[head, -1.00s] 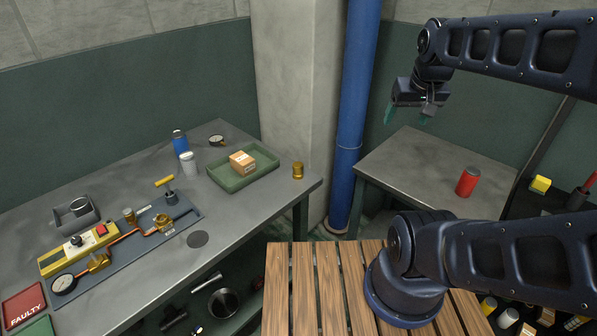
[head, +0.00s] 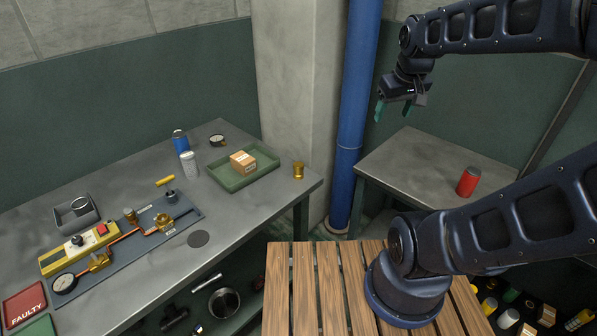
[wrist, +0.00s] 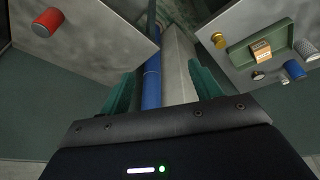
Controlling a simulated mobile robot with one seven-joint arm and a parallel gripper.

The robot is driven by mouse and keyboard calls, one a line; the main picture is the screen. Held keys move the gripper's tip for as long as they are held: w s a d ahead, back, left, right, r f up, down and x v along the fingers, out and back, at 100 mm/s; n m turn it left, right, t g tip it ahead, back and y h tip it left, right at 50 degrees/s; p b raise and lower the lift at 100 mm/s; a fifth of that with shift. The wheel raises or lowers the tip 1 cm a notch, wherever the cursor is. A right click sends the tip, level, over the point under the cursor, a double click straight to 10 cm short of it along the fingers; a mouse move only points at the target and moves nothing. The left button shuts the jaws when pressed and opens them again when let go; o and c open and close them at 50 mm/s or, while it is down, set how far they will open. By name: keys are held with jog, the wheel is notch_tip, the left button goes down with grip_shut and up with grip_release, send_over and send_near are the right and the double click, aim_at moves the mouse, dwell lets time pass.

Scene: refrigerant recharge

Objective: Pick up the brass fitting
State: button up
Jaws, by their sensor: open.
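The brass fitting (head: 298,170) stands upright on the grey left bench (head: 226,222), near its right corner and just right of the green tray. It also shows in the wrist view (wrist: 218,40), at the upper right. My gripper (head: 393,110) is open and empty. It hangs in the air right of the blue pipe, above the back of the right table and well away from the fitting. In the wrist view both green fingers stand apart with nothing between them.
The green tray (head: 272,168) holds a cardboard box (head: 243,162). A blue can (head: 180,141) and a white canister (head: 189,165) stand left of it. A blue vertical pipe (head: 357,110) and a pillar rise between the benches. A red can (head: 468,181) stands on the right table (head: 405,165).

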jog(key=w+a+f+n+g, duration=0.1)
jog(key=w+a+f+n, duration=0.3)
jog(key=w, duration=0.3)
jog(key=n+g, duration=0.3)
jog(key=n, duration=1)
send_near(299, 164)
jog(key=shift+s+f, duration=0.25)
jog(key=shift+a+f, duration=0.3)
jog(key=shift+f, duration=0.35)
jog(key=shift+w+d+f, duration=0.1)
jog(key=shift+f, duration=2.45)
jog(key=shift+w+f, duration=0.1)
jog(key=shift+f, duration=2.45)
jog(key=c, duration=1.2)
